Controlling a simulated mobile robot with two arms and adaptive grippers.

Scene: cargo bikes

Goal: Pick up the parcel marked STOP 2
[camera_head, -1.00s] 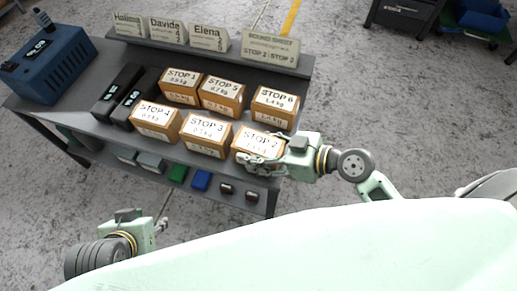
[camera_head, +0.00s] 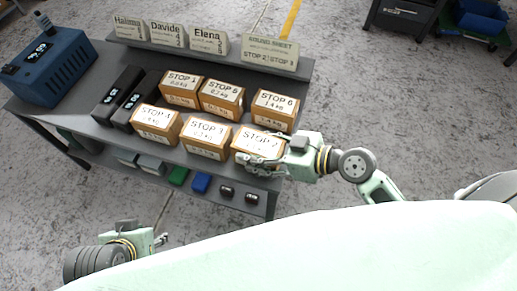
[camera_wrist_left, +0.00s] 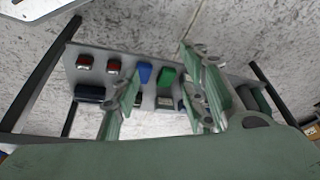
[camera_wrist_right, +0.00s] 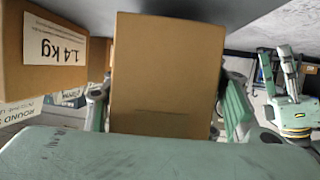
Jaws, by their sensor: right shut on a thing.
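The STOP 2 parcel (camera_head: 250,147) is a brown box with a white label on top, at the right end of the front row on the grey bench. My right gripper (camera_head: 262,163) is shut on it, coming from the right. In the right wrist view the parcel (camera_wrist_right: 166,70) fills the space between the two fingers (camera_wrist_right: 166,112). I cannot tell whether its underside is clear of the bench. My left gripper (camera_head: 163,239) is in front of the bench, low and left; in the left wrist view its fingers (camera_wrist_left: 163,95) are apart with nothing held.
The STOP 3 parcel (camera_head: 206,139) stands close left of STOP 2, and the STOP 6 parcel (camera_head: 275,110) behind it. Several more parcels, name cards and a round sheet (camera_head: 270,52) are on the bench (camera_head: 90,85). A lower shelf holds small coloured items. A blue box (camera_head: 49,65) stands far left.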

